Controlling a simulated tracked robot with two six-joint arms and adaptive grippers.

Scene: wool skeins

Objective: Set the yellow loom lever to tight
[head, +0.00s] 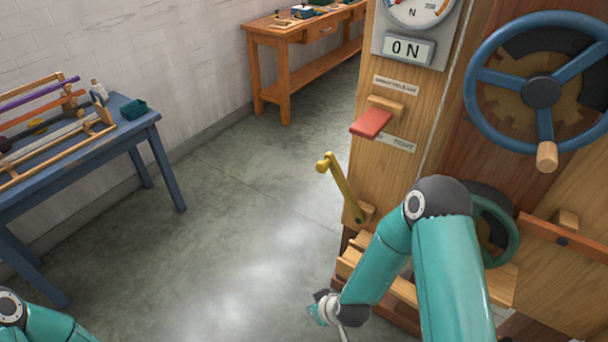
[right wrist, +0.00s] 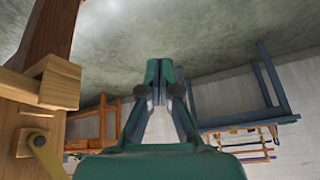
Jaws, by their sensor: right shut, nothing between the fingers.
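The yellow lever (head: 342,190) is on the left edge of the wooden loom frame, low down, and slants up and left from its pivot to a round knob. Part of it also shows at the lower left of the right wrist view (right wrist: 43,152). A label above it (head: 397,143) reads TIGHT. My right gripper (head: 322,310) is below the lever in the head view, apart from it. In the right wrist view its fingers (right wrist: 160,68) are together and empty. Only part of my left arm shows at the bottom left, and its gripper is out of frame.
A red lever (head: 371,123) sticks out above the yellow one, under an ON sign (head: 408,48). A blue handwheel (head: 541,92) and a green wheel (head: 506,222) are to the right. A blue table (head: 150,118) stands left, a wooden bench (head: 270,60) behind. Floor between is clear.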

